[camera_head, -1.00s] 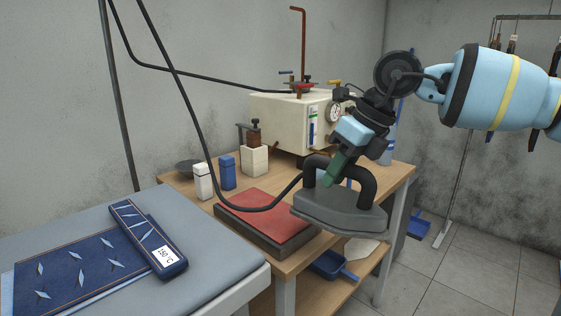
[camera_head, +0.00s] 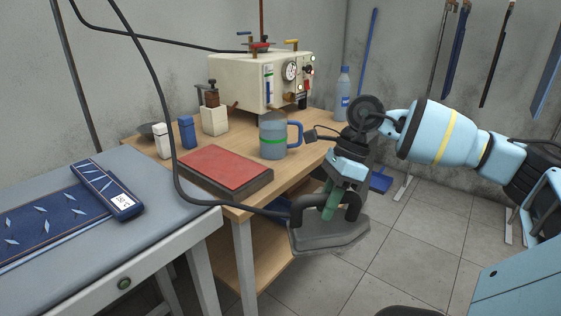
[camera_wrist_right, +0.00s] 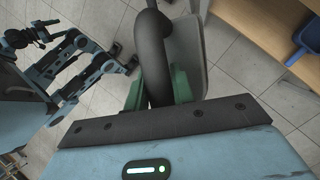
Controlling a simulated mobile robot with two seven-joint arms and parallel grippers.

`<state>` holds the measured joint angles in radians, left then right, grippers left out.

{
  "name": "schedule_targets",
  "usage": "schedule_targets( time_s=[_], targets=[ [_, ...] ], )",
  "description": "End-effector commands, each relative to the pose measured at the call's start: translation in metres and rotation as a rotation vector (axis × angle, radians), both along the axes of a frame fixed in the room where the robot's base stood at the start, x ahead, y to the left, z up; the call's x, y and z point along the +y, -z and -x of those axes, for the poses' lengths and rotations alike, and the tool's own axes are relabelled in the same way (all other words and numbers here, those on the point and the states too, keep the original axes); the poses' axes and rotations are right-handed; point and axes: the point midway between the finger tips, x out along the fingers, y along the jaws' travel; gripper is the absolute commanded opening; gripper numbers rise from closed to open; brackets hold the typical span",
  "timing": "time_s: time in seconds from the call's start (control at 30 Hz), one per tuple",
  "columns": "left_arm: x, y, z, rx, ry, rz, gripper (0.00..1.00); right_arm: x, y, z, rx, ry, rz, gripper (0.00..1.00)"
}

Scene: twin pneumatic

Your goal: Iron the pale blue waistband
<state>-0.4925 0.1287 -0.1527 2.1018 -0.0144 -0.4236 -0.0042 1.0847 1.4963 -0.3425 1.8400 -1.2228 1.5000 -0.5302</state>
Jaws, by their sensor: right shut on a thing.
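My right gripper (camera_head: 340,190) is shut on the black handle of a grey iron (camera_head: 330,238). The iron is held in the air, in front of the wooden table's right part, with floor behind it. In the right wrist view the green fingers (camera_wrist_right: 160,88) close around the dark handle. A dark blue cloth (camera_head: 40,222) with pale blue diamonds lies on the grey ironing board. A dark blue band (camera_head: 107,190) with pale stripes and a white label lies across its right end. I see no plainly pale blue waistband. My left gripper cannot be made out clearly.
The grey board (camera_head: 160,215) has bare room right of the band. A red-topped pad (camera_head: 225,168) lies on the wooden table (camera_head: 233,205). A jug (camera_head: 272,138), small bottles and a cream boiler (camera_head: 255,80) stand behind. A black hose (camera_head: 172,130) hangs to the iron.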

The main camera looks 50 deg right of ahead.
Motion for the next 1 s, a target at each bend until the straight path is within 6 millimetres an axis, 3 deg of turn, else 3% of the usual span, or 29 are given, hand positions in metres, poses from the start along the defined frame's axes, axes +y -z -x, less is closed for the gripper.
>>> schedule_targets(
  time_s=[0.3, 0.5, 1.0],
  targets=[
    [0.000, 0.000, 0.001, 0.001, 0.000, 0.000, 0.67, 0.058, 0.044, -0.005, -0.025, -0.485, -0.031, 0.00],
    [0.000, 0.000, 0.004, 0.008, 0.000, 0.000, 0.67, 0.101, 0.061, -0.008, -0.042, -0.826, -0.037, 0.00],
    [0.000, -0.009, 0.005, 0.006, 0.000, 0.000, 0.67, 0.194, 0.069, -0.011, -0.058, -1.737, -0.013, 0.00]
  ],
)
